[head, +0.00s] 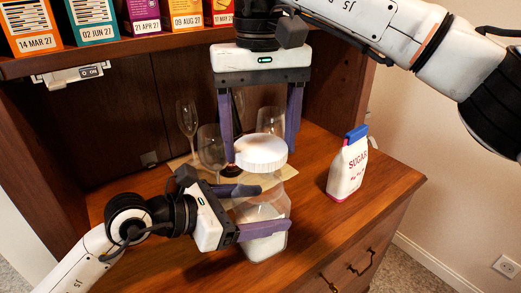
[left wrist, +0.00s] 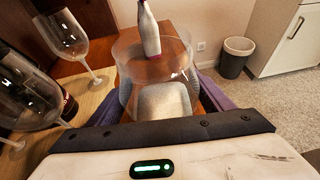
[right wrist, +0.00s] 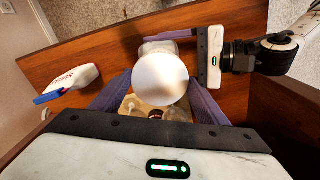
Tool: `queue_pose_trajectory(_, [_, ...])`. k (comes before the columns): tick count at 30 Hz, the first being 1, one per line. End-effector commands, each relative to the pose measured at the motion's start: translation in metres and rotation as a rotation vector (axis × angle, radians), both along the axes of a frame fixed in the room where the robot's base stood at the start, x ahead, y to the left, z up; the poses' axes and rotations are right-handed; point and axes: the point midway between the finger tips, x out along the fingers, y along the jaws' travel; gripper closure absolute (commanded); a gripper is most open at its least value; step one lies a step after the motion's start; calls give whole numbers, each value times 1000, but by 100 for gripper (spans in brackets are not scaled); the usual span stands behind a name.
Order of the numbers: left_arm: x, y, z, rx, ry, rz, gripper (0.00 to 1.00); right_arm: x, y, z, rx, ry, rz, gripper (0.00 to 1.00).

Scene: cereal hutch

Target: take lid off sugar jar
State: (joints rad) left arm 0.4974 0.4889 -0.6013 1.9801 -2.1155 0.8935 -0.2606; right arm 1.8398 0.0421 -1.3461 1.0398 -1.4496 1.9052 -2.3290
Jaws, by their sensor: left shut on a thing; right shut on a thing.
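The sugar jar (head: 262,246) is clear glass with white sugar inside and stands upright on the wooden counter. My left gripper (head: 272,208) is shut around its body from the left. The round white lid (head: 262,152) is between the fingers of my right gripper (head: 261,152), which reaches down from above and is shut on it. The lid shows from above in the right wrist view (right wrist: 160,78), covering part of the jar. In the left wrist view the jar (left wrist: 155,65) shows an open glass rim with no lid on it, so the lid is held above the jar.
A sugar bag (head: 348,168) with a blue top stands to the right. Several wine glasses (head: 187,122) stand behind and left of the jar on a tan mat (head: 180,162). A shelf with cereal boxes (head: 86,20) overhangs the back. Counter near the right edge is free.

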Motion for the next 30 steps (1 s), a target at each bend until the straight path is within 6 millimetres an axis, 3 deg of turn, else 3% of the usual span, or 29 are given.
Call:
queue_pose_trajectory(4, [0,0,0,-1,1,-1,89,0,0,0,0,1,0,58])
queue_pose_trajectory(5, [0,0,0,-1,1,-1,25,0,0,0,0,1,0,58])
queue_pose_trajectory(9, [0,0,0,-1,1,-1,5,0,0,0,0,1,0,58])
queue_pose_trajectory(20, [-2,6,2,1,0,2,5,0,0,0,0,1,0,58])
queue_pose_trajectory(30, [-33,58,25,5,0,3,5,0,0,-2,0,1,0,58])
